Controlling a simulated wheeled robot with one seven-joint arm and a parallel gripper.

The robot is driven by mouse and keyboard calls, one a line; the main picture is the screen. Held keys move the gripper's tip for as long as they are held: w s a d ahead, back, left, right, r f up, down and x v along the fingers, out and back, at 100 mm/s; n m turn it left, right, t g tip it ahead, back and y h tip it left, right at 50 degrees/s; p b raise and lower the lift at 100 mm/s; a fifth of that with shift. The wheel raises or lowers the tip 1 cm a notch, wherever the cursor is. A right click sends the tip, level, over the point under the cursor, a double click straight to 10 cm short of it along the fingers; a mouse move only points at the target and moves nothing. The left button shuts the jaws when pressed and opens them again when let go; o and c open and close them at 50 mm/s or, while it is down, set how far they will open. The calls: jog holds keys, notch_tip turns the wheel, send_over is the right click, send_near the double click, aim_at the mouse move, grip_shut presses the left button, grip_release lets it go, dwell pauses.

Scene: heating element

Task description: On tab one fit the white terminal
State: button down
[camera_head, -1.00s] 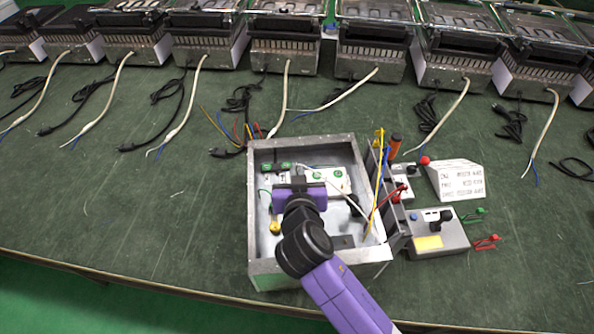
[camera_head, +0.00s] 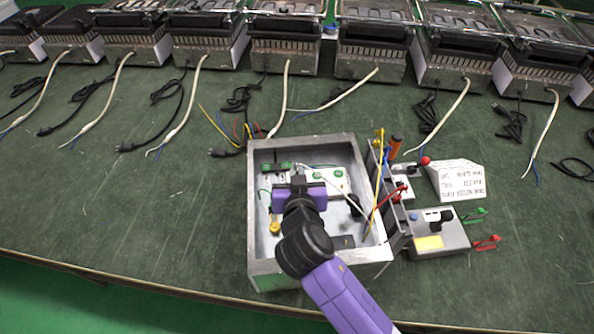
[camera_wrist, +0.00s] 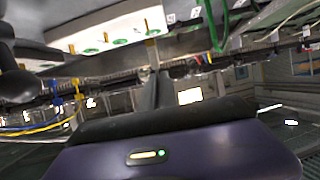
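My purple and black gripper (camera_head: 298,180) reaches down into the open metal box (camera_head: 258,225), close in front of a white block with green round marks (camera_head: 338,174). I cannot make out whether that is the white terminal. A thin pale wire (camera_head: 345,198) runs down to the right inside the box. Tab numbers are not readable.
Yellow, blue and red wires (camera_head: 378,185) stand at the box's right wall. A grey control unit (camera_head: 438,232) and a white sign (camera_head: 457,180) stand to the right. Heaters with cords line the back.

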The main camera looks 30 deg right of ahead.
jog(key=shift+f+b, duration=1.35)
jog(key=shift+f, duration=0.05)
dwell(0.4)
jog(key=c, duration=1.6)
grip_release()
jog(key=shift+o, duration=0.2)
jog(key=v, duration=0.8)
jog(key=shift+w, duration=0.1)
